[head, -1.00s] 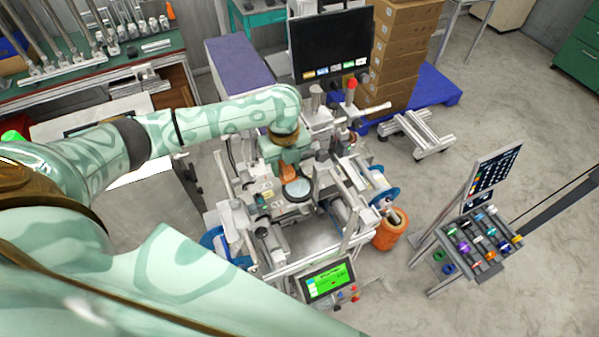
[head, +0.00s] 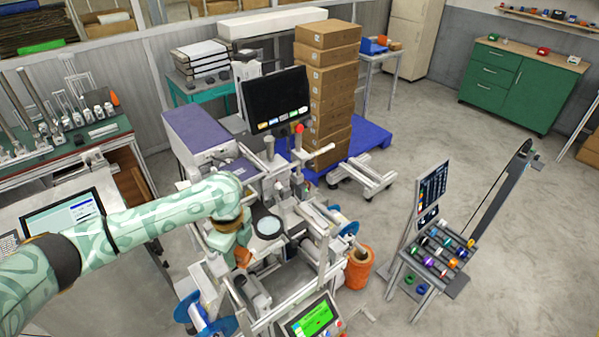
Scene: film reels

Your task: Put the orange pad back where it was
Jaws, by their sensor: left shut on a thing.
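My left gripper (head: 236,250) is over the middle of the film-reel machine (head: 290,275), beside a round glass lens (head: 268,226). It is shut on a small orange piece, which looks like the orange pad (head: 243,257). The pad shows only as a small orange patch under the green gripper body, and its lower end is hard to make out. I cannot tell whether it touches the machine below. My right gripper is not in view.
A green-lit control screen (head: 312,318) is at the machine's front. An orange bin (head: 359,270) stands to its right. A slanted rack of coloured rolls (head: 440,250) is farther right. A dark monitor (head: 275,100) rises behind. Open floor lies on the right.

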